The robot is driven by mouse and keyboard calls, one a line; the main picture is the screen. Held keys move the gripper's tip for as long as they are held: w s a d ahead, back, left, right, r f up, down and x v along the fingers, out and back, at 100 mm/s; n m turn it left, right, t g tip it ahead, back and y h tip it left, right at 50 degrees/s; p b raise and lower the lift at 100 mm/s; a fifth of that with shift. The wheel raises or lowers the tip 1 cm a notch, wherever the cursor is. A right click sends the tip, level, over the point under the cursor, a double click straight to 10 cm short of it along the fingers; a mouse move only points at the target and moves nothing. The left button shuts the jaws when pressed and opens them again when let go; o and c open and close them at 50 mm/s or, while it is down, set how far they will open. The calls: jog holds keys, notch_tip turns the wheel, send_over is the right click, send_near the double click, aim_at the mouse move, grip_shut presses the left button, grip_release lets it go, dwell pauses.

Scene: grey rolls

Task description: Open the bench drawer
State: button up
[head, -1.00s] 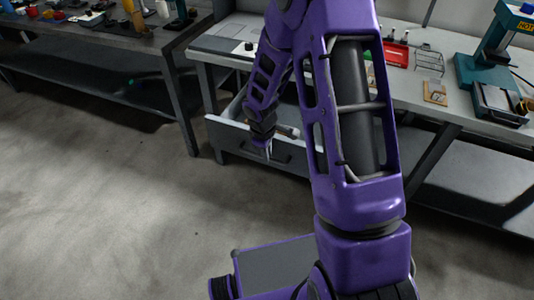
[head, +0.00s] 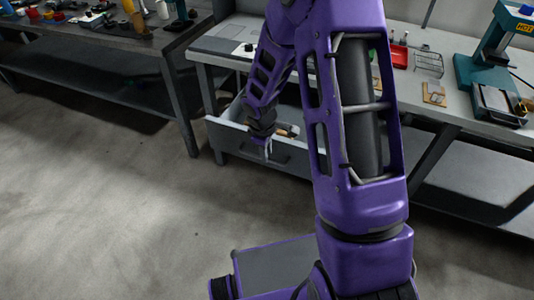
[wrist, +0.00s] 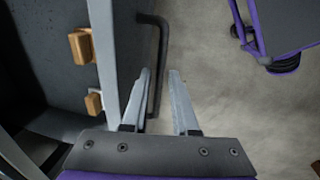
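The bench drawer (head: 226,137) is pulled out from under the workbench, and its inside shows in the head view. Its dark bar handle (head: 281,156) is on the front face; in the wrist view the handle (wrist: 161,45) runs along the drawer's front edge (wrist: 107,65). My gripper (head: 266,150) is at the handle, in front of the drawer. In the wrist view my gripper (wrist: 160,75) has its two fingers apart, with the bar running down between or just under them. I see no grip on it.
Wood-coloured items (wrist: 81,46) lie in the drawer. The workbench top (head: 450,105) holds a red tray (head: 396,57), a wire rack and a teal machine (head: 487,60). Another bench (head: 90,50) stands at left. The concrete floor (head: 110,200) in front is clear.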

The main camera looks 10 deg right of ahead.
notch_tip(320, 180, up, 16)
jog(key=s+a+p, duration=0.1)
jog(key=s+p, duration=0.1)
jog(key=p, duration=0.1)
jog(key=shift+s+a+f, duration=0.2)
jog(key=shift+a+f, duration=0.05)
jog(key=shift+a, duration=0.05)
